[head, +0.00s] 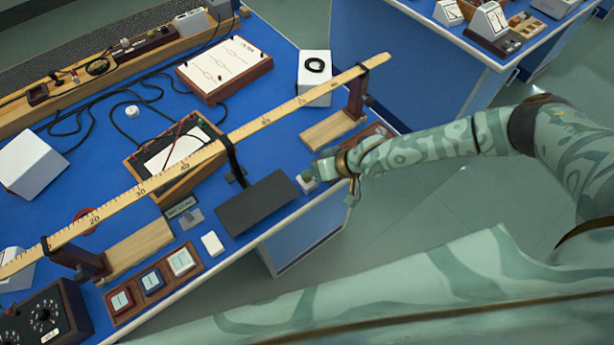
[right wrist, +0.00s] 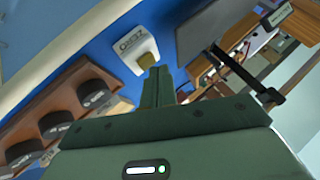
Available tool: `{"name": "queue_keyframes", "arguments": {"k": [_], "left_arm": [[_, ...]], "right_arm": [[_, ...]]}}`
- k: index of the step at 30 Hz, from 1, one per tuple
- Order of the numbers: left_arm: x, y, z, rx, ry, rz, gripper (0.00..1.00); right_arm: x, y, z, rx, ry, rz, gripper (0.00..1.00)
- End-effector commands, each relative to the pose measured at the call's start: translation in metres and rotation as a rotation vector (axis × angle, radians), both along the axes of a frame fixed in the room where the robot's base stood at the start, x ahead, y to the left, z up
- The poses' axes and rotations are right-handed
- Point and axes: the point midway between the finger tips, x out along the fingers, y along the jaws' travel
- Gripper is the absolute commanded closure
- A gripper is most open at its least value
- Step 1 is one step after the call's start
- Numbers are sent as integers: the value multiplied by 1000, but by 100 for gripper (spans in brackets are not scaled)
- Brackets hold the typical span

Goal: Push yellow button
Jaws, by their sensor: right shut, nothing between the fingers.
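The yellow button (right wrist: 147,60) shows in the right wrist view as a small dull-yellow cap on a white box (right wrist: 134,46) with dark lettering. In the head view the white box (head: 306,183) sits near the blue table's front edge, partly hidden by my right gripper (head: 318,172). My right gripper also shows in the right wrist view (right wrist: 157,72). Its fingers are shut and empty, with the tips right by the yellow button. I cannot tell whether they touch it. My left gripper is not in view.
A wooden block with several dark round knobs (right wrist: 53,124) is close to the gripper. A dark flat plate (head: 257,203) lies left of the white box. A long yellow ruler (head: 250,128) on wooden stands spans the blue table. Open floor (head: 440,215) lies right of the table.

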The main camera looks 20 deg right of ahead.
Motion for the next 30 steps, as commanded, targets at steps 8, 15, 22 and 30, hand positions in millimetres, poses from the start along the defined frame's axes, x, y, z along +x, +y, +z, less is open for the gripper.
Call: {"name": "queue_keyframes", "arguments": {"k": [8, 15, 22, 30], "left_arm": [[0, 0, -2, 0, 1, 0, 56], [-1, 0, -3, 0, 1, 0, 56], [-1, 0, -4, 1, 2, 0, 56], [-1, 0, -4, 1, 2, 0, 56]], "right_arm": [[0, 0, -3, 0, 0, 0, 100], [0, 0, -6, 1, 1, 1, 100], [-1, 0, -9, 1, 1, 1, 100], [0, 0, -9, 1, 1, 1, 100]]}}
